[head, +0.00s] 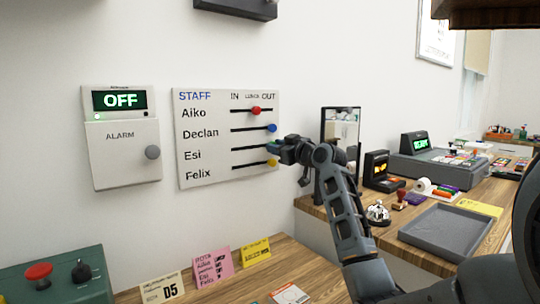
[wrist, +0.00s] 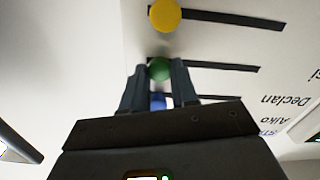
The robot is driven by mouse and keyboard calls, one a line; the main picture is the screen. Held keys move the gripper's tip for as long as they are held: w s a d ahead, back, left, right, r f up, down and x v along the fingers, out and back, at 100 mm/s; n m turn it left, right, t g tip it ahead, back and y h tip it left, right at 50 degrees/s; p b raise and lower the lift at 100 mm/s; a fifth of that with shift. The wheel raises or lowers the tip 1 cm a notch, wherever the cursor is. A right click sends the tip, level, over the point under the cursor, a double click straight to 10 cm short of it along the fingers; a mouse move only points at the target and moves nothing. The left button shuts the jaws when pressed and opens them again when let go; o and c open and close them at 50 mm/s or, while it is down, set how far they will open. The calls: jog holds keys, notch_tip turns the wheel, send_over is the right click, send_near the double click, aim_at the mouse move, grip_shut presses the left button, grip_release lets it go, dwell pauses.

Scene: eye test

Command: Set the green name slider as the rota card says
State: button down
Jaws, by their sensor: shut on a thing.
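The white staff board (head: 200,140) hangs on the wall with rows Aiko, Declan, Esi and Felix under IN, LUNCH and OUT. The green slider (wrist: 159,69) is on the Esi row, at the OUT end of its slot. My gripper (head: 274,147) is shut on it, with one finger on each side in the wrist view (wrist: 156,76). In the head view my gripper mostly hides the green knob. The pink rota card (head: 222,264) stands on the table below; its small writing is too blurred to read surely.
The red slider (head: 256,110) is near LUNCH; the blue (head: 272,128) and yellow (head: 272,162) sliders are at OUT, close to my fingers. An alarm box (head: 122,150) reading OFF is left of the board. A yellow card (head: 256,251) stands beside the rota card.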

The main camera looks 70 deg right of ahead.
jog(key=shift+s+d, duration=0.15)
jog(key=c, duration=0.9)
grip_release()
jog(key=shift+o, duration=0.2)
jog(key=v, duration=0.7)
jog(key=shift+s+a+b, duration=0.2)
jog(key=shift+s+b, duration=0.1)
jog(key=shift+b, duration=0.05)
